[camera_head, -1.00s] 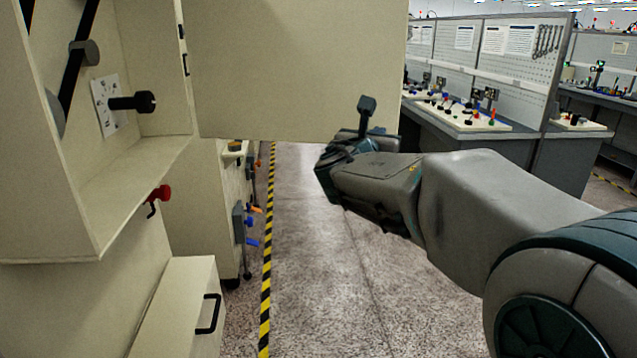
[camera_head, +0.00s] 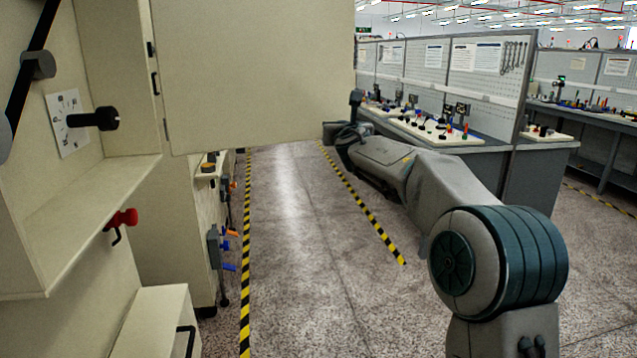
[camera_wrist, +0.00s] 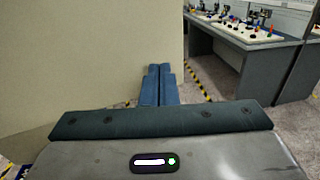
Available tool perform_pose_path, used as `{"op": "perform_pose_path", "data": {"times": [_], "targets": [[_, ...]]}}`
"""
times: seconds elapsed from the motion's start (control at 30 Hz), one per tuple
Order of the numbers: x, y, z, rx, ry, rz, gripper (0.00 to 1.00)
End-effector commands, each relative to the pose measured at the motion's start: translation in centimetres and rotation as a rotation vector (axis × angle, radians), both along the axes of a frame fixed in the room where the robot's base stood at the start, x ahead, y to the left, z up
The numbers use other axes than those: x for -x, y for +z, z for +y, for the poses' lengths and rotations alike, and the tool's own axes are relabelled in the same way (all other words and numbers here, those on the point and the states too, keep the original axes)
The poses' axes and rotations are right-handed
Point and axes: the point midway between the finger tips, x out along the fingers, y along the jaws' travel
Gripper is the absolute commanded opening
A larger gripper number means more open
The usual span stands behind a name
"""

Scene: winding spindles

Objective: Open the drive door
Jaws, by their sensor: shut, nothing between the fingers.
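The drive door (camera_head: 255,75) is a large plain beige panel in the head view. The door (camera_wrist: 90,50) fills the left of that view, right beside the fingers. I cannot tell whether they touch it.
Inside the cabinet are a black knob (camera_head: 95,119) on a dial plate and a dark belt. Grey workbenches (camera_head: 480,160) stand at the right. The floor aisle (camera_head: 300,250) is clear.

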Motion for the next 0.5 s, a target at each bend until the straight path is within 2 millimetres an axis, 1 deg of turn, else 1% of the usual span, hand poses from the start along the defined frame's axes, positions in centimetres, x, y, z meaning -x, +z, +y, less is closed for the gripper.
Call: {"op": "perform_pose_path", "data": {"times": [0.17,0.5], "targets": [[-0.52,0.04,0.46,0.001,0.002,-0.001,0.00],[-0.58,0.00,0.47,0.000,0.002,0.000,0.00]]}}
